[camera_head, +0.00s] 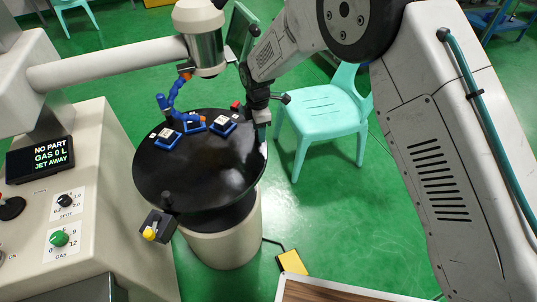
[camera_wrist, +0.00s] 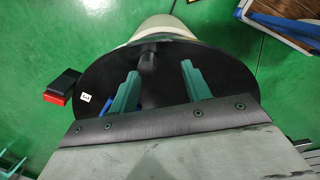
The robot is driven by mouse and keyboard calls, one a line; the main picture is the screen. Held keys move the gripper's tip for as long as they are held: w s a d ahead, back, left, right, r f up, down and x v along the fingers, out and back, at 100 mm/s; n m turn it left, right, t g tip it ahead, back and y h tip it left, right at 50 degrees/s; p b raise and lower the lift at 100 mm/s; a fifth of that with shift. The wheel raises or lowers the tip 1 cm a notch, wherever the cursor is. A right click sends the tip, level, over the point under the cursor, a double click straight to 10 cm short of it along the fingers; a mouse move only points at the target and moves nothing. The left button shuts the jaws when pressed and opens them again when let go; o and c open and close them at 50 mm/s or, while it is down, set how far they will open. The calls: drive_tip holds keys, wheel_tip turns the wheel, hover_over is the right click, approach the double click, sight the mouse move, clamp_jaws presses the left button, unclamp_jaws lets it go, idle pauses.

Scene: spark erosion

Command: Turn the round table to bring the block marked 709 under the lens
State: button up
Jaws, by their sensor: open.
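The black round table (camera_head: 215,175) stands on a pale pedestal. Blue blocks sit toward its back: a left one (camera_head: 170,141), a middle one (camera_head: 194,125) and a right one (camera_head: 223,127). Their numbers are too small to read, so I cannot tell which is 709. The lens (camera_head: 206,48) hangs above the table's back edge. A dark upright peg (camera_head: 168,202) stands near the front rim. My gripper (camera_head: 262,120) is at the table's right edge. In the wrist view my gripper (camera_wrist: 159,68) is open, with two teal fingers apart over the table (camera_wrist: 220,90) and a dark peg (camera_wrist: 147,60) beyond them.
A display (camera_head: 40,157) reads NO PART, GAS 0 L, JET AWAY. A blue jointed hose (camera_head: 172,100) reaches down near the blocks. A box with a yellow knob (camera_head: 155,227) is at the front left. A turquoise chair (camera_head: 325,110) stands to the right.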

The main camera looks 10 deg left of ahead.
drive_tip(key=s+d+r, duration=0.1)
drive_tip(key=s+d, duration=0.5)
drive_tip(key=s, duration=0.6)
drive_tip(key=shift+s+d, duration=0.25)
drive_tip(key=shift+d, duration=0.15)
drive_tip(key=shift+r, duration=0.1)
